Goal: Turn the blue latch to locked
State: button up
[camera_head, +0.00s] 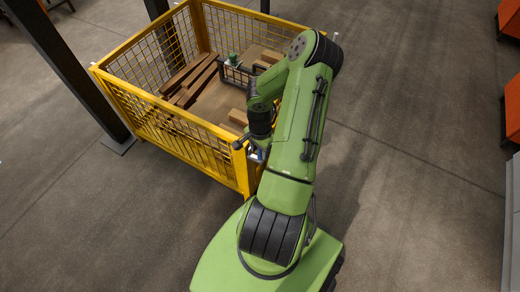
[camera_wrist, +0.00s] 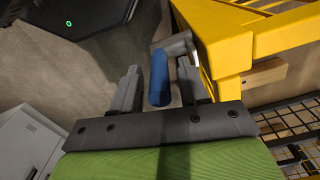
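The blue latch handle (camera_wrist: 159,80) hangs from a grey metal bar at the corner of the yellow crate (camera_wrist: 225,40) in the wrist view. My gripper (camera_wrist: 162,75) is open, with one grey finger on each side of the handle. A small gap shows between the handle and the left finger; the right finger's contact is hard to tell. In the head view, a small blue patch (camera_head: 257,155) shows at the crate's near corner, beside my gripper. My arm hides most of the latch there.
The yellow mesh crate (camera_head: 243,172) holds wooden pieces (camera_head: 190,82), a dark wire basket (camera_head: 238,73) and a small green object (camera_head: 233,59). Dark posts (camera_head: 75,75) stand at the left. Orange items (camera_head: 513,108) lie at the right edge.

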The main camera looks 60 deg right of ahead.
grip_shut()
